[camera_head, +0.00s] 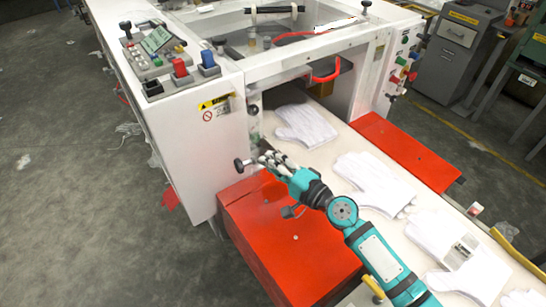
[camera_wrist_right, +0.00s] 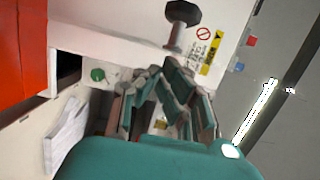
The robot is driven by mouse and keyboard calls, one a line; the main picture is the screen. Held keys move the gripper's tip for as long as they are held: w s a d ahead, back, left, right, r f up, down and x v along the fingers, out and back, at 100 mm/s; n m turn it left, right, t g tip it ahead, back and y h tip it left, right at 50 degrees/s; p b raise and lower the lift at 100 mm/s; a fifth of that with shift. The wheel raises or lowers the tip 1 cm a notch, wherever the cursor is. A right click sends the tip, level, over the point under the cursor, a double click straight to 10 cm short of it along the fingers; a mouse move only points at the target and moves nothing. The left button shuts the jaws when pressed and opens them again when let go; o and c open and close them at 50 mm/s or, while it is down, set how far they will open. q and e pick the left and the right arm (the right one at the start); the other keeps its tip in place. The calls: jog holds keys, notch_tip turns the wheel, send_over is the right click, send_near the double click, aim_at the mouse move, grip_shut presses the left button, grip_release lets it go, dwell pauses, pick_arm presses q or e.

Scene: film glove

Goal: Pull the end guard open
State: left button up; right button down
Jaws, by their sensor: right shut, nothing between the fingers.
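The white packing machine (camera_head: 185,130) stands at the upper left to centre. Its end has an open framed mouth with a red curved handle (camera_head: 333,75) inside. I cannot clearly tell which panel is the end guard. A black knob on a stem (camera_head: 240,164) sticks out low at the machine's near corner; it shows large in the right wrist view (camera_wrist_right: 182,13). My right gripper (camera_head: 264,158) is shut and empty, close to the right of this knob. In the wrist view its fingertips (camera_wrist_right: 165,76) point toward the machine wall, below the knob. My left gripper is not in view.
White gloves (camera_head: 305,125) lie along the pale belt, with more (camera_head: 372,180) nearer. Red covers (camera_head: 290,235) flank the belt, one on the right (camera_head: 410,150). A control panel (camera_head: 160,55) sits on the machine's left top. The grey floor at left is mostly clear, with scraps.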

jog(key=v, duration=1.2)
